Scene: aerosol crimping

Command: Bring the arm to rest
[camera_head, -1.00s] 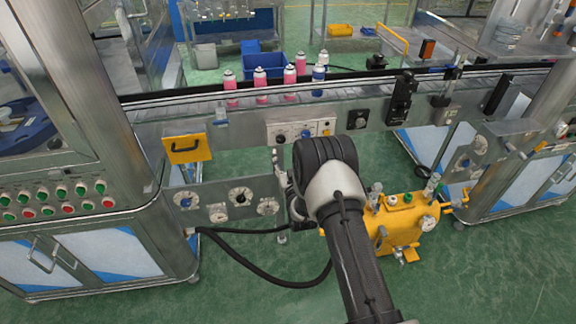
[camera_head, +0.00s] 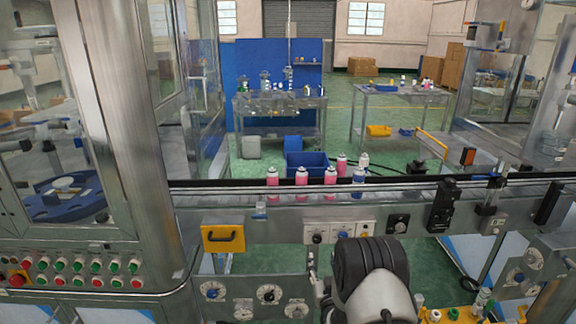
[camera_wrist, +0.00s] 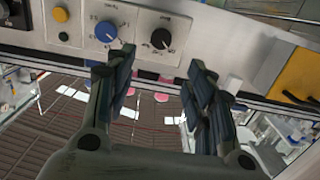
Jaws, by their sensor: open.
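My gripper (camera_wrist: 158,92) is open and empty in the wrist view, its two dark fingers spread apart. Beyond the fingertips is a grey control panel with a blue knob (camera_wrist: 106,31) and a black knob (camera_wrist: 161,39). I cannot tell whether the fingers touch anything. In the head view my arm (camera_head: 372,275) is at the bottom, just right of the middle, in front of the conveyor (camera_head: 400,193). Its grey and black joint hides part of the machine front, and the fingertips do not show clearly there.
Several pink cans (camera_head: 302,176) and a blue can (camera_head: 359,176) stand at the conveyor. A yellow handled panel (camera_head: 223,238) is left of my arm. A machine cabinet with red and green buttons (camera_head: 97,267) is at the left. Work tables (camera_head: 400,97) stand behind on green floor.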

